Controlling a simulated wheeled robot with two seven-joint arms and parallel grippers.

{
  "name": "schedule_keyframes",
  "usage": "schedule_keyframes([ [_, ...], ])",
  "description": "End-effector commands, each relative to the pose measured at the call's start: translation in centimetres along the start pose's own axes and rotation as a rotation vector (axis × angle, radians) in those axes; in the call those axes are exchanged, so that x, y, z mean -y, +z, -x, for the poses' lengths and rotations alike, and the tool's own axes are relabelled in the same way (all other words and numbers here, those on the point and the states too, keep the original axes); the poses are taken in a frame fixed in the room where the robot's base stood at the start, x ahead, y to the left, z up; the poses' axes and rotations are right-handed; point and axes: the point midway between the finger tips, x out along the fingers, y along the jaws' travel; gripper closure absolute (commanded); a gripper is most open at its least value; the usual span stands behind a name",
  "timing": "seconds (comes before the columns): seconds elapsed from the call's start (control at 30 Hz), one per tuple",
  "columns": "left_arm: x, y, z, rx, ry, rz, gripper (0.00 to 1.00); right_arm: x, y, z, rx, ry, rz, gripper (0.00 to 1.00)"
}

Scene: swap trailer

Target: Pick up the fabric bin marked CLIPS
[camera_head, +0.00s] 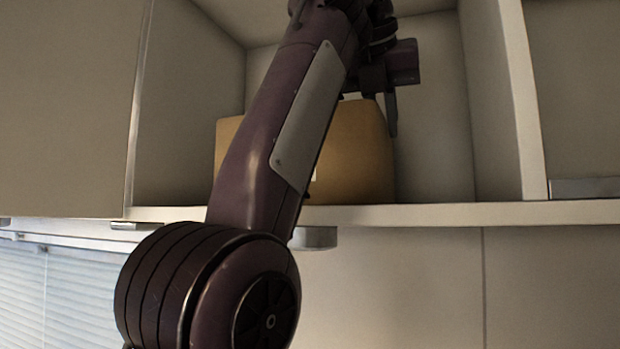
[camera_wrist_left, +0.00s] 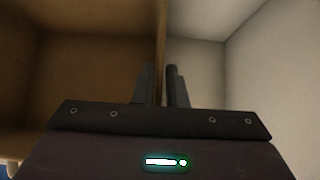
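A tan fabric bin (camera_head: 352,155) stands on the cupboard shelf. My left arm crosses in front of it, so most of its front is hidden and no CLIPS lettering can be read. Only a sliver of a white label (camera_head: 313,175) shows beside the arm. My left gripper (camera_head: 388,108) is at the top of the bin's right wall, with one finger hanging outside it. In the left wrist view the bin's hollow inside (camera_wrist_left: 85,85) is on the left, and the fingers (camera_wrist_left: 160,85) close on its wall from both sides. My right gripper is not in view.
The shelf board (camera_head: 430,214) runs under the bin. A cupboard divider (camera_head: 505,100) stands to the right, with bare shelf between it and the bin. A cupboard door or panel (camera_head: 65,110) is at the left. Window blinds (camera_head: 55,295) are at lower left.

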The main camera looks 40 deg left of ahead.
Motion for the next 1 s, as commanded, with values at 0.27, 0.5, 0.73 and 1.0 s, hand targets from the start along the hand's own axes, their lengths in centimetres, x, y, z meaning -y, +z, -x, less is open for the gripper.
schedule_keyframes([
  [0.27, 0.02, -0.02, -0.09, -0.002, 0.0, 0.0, 1.0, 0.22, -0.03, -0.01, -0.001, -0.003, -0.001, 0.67],
  [0.5, 0.02, -0.04, -0.16, -0.004, 0.001, -0.001, 1.0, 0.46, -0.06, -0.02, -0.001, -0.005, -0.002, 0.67],
  [0.73, 0.03, -0.06, -0.2, -0.005, 0.001, -0.001, 1.0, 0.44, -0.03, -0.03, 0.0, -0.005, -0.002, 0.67],
  [1.0, 0.03, -0.09, -0.25, -0.007, 0.002, -0.001, 1.0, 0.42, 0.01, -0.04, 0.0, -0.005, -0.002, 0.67],
])
